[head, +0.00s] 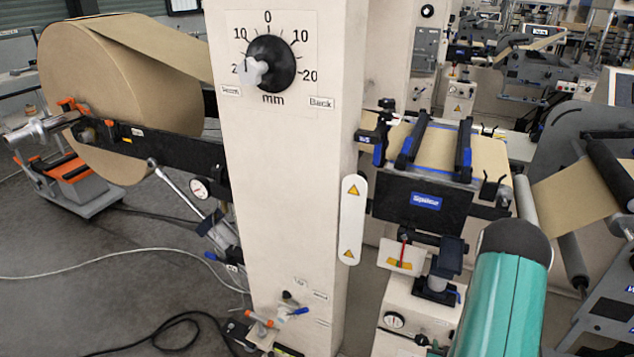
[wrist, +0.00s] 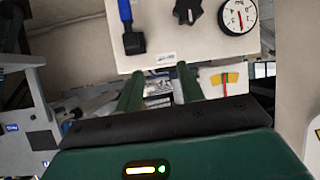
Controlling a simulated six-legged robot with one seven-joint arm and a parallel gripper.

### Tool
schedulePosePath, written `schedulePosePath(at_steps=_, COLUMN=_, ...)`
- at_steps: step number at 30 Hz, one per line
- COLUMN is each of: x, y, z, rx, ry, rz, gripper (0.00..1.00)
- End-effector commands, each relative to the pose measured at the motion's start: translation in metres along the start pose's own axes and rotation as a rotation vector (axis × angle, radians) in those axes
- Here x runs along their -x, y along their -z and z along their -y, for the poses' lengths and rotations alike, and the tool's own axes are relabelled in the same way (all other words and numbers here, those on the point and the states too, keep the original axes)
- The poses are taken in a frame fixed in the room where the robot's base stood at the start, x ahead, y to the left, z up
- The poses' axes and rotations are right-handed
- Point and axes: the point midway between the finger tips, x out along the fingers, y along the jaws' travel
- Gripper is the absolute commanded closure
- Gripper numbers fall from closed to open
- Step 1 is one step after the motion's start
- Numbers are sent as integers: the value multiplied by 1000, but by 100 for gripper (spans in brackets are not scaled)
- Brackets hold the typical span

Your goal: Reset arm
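My gripper (wrist: 160,85) shows in the wrist view as two green fingers reaching up from a dark green body with a lit indicator. The fingers stand apart with nothing between them, so it is open and empty. Behind them is a pale machine panel (wrist: 185,45) with a black knob (wrist: 188,11), a blue-handled part and a round gauge (wrist: 239,15). Whether the fingertips touch the panel cannot be told. In the head view a teal link of my arm rises at the lower right; the gripper itself is not seen there.
In the head view a pale column (head: 285,190) stands in the middle, with a black dial (head: 270,62) marked in mm. A large kraft paper roll (head: 85,95) is at left. A web-guide unit (head: 430,200) stands right of the column, near my arm. Cables (head: 150,277) lie on the floor.

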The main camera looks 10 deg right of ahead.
Motion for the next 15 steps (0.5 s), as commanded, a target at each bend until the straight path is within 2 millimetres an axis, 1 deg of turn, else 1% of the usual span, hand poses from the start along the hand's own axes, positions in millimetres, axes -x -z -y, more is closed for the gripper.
schedulePosePath(at_steps=1, x=-2, y=22, z=8, rx=13, ry=14, rz=7, gripper=62)
schedulePosePath(at_steps=5, x=0, y=64, z=29, rx=39, ry=44, rz=52, gripper=62)
schedulePosePath(at_steps=6, x=2, y=76, z=36, rx=47, ry=54, rz=65, gripper=62)
schedulePosePath(at_steps=8, x=6, y=95, z=46, rx=59, ry=67, rz=87, gripper=62)
schedulePosePath(at_steps=9, x=10, y=106, z=53, rx=66, ry=76, rz=100, gripper=62)
schedulePosePath(at_steps=11, x=18, y=124, z=64, rx=77, ry=89, rz=121, gripper=62)
schedulePosePath(at_steps=15, x=41, y=161, z=89, rx=103, ry=121, rz=170, gripper=62)
